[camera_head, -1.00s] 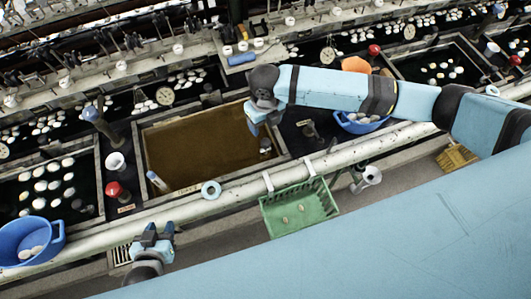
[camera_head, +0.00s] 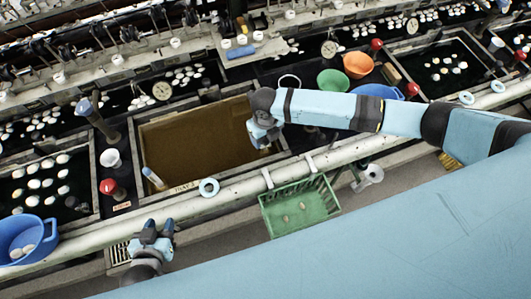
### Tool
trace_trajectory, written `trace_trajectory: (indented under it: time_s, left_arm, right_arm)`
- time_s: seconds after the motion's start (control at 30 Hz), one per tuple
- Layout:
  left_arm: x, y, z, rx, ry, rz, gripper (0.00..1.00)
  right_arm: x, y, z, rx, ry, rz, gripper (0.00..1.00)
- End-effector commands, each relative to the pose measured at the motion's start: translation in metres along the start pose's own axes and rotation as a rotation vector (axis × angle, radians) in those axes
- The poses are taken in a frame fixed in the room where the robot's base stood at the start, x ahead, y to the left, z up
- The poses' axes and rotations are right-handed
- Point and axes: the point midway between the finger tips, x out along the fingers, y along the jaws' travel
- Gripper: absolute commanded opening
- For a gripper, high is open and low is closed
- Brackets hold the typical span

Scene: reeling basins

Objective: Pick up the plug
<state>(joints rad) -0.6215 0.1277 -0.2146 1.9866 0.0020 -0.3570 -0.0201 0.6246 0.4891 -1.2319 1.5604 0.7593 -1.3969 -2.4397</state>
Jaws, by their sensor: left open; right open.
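The plug cannot be made out now; the gripper covers the spot where a small grey piece showed earlier, and contact cannot be told. My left gripper (camera_head: 158,232) is open and empty, in front of the pale rail, away from the basin.
A green basket (camera_head: 299,207) hangs in front. A blue-capped cylinder (camera_head: 154,179) stands at the basin's front left. Blue (camera_head: 378,91), green (camera_head: 333,81) and orange (camera_head: 358,65) bowls lie behind my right arm.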

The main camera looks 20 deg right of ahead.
Motion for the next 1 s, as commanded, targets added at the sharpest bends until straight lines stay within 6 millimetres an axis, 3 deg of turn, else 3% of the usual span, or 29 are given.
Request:
trace_trajectory:
  time_s: [0.03, 0.1, 0.4, 0.43, 0.63, 1.0]
  left_arm:
    - [0.008, -0.001, 0.014, 0.006, -0.004, 0.003, 0.43]
    - [0.011, -0.001, 0.021, 0.008, -0.009, 0.005, 0.43]
    - [0.012, 0.004, 0.020, 0.004, -0.011, 0.014, 0.43]
    - [0.012, 0.004, 0.020, 0.004, -0.010, 0.014, 0.43]
    - [0.012, 0.004, 0.019, 0.002, -0.008, 0.014, 0.43]
    - [0.011, 0.004, 0.017, 0.002, -0.007, 0.013, 0.43]
  right_arm:
    - [0.015, 0.000, 0.000, 0.000, 0.000, 0.000, 0.64]
    - [0.023, 0.000, 0.000, 0.000, 0.000, 0.000, 0.64]
    - [0.024, 0.000, 0.000, 0.000, 0.000, -0.001, 0.64]
    - [0.024, 0.000, 0.000, 0.000, 0.000, -0.001, 0.61]
    - [0.024, 0.000, 0.000, 0.000, 0.000, -0.001, 0.17]
    - [0.022, 0.000, 0.000, 0.000, -0.001, 0.000, 0.17]
